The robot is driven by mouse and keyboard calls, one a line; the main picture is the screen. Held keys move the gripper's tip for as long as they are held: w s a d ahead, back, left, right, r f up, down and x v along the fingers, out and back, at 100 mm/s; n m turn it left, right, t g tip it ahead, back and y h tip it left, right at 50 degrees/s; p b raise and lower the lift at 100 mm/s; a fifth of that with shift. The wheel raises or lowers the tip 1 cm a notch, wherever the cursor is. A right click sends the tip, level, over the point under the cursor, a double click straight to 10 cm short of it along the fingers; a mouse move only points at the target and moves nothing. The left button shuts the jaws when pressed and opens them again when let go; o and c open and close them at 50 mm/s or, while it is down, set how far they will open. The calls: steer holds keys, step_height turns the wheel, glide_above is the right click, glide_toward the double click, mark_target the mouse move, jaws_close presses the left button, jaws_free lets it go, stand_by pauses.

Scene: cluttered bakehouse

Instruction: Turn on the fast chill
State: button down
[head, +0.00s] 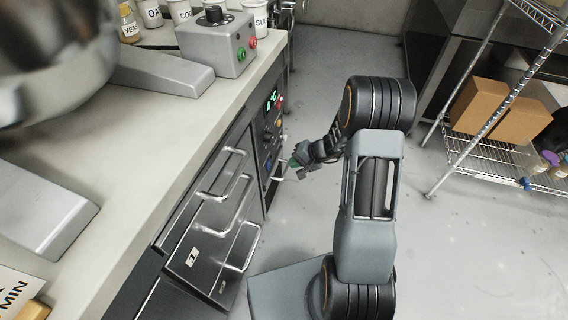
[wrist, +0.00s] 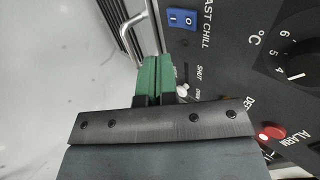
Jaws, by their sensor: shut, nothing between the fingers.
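The blue rocker switch (wrist: 182,19), marked I and O, sits on the dark control panel beside the words FAST CHILL in the wrist view. Which side of it is pressed I cannot tell. My gripper (wrist: 158,58) has green fingertips, shut together with nothing between them. In the wrist view the tips are below and slightly left of the switch, apart from it in the picture. In the head view my gripper (head: 292,163) is in front of the lower part of the control panel (head: 268,136).
Near my fingers are a small pale lever (wrist: 183,90) by the word SHUT, a numbered dial (wrist: 303,59) and a red ALARM button (wrist: 271,131). A metal handle (wrist: 130,22) lies left of the switch. Drawers with bar handles (head: 213,188) stand nearer.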

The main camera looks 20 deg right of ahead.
steer(key=shift+p+v, duration=0.55)
steer(key=shift+v, duration=2.15)
steer(key=shift+r, duration=0.1)
